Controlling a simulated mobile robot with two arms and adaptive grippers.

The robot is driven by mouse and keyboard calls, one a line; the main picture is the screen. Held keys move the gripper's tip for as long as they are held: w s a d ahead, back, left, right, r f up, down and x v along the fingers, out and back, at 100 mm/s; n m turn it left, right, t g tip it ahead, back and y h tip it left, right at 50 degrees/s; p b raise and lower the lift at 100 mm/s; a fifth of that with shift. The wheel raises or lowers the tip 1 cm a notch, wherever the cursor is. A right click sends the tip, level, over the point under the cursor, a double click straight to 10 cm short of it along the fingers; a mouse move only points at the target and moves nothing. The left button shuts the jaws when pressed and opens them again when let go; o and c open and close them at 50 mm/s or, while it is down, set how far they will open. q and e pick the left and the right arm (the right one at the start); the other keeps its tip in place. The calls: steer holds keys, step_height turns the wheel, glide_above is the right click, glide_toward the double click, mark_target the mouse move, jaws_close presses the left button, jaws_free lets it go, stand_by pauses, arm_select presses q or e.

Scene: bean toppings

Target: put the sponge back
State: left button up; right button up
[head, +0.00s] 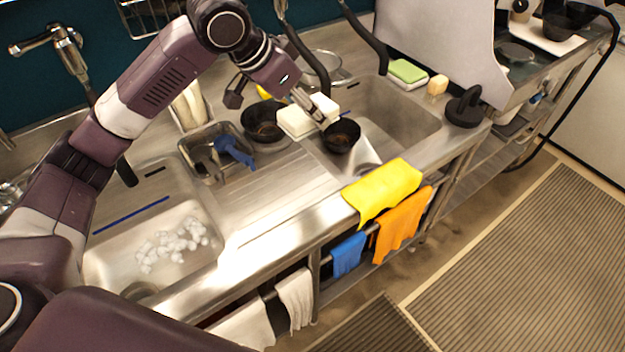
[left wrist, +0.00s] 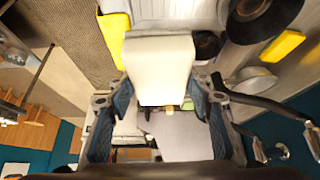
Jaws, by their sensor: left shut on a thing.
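A white sponge (head: 294,123) is held between the fingers of my left gripper (head: 308,106), above the counter near the left edge of the right sink. In the left wrist view the sponge (left wrist: 160,65) fills the space between the two fingers of my gripper (left wrist: 162,98). One finger hides part of it in the head view. A green-topped sponge (head: 408,71) and a small cream block (head: 437,85) sit on the ledge behind the right sink. My right gripper is not in view.
Black bowls (head: 262,120) (head: 341,136) stand close to the held sponge. Black hoses (head: 310,62) hang just behind it. A metal bin with a blue tool (head: 233,152) is to the left. A yellow cloth (head: 383,191) lies over the front edge. The right sink (head: 395,118) is largely clear.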

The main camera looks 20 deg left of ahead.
arm_select(q)
steer(key=shift+w+r, duration=0.3)
steer(key=shift+w, duration=0.05)
steer(key=shift+w+f+m, duration=0.1)
steer(key=shift+f+m, duration=0.05)
steer(key=shift+m, duration=0.15)
step_height(320, 180, down, 15)
steer(key=shift+r+p, duration=0.2)
steer(key=shift+p, duration=0.8)
step_height(320, 180, down, 5)
steer(key=shift+r+p, duration=0.1)
steer(key=shift+p, duration=0.2)
steer(key=o, duration=1.2)
steer(key=shift+c, duration=0.2)
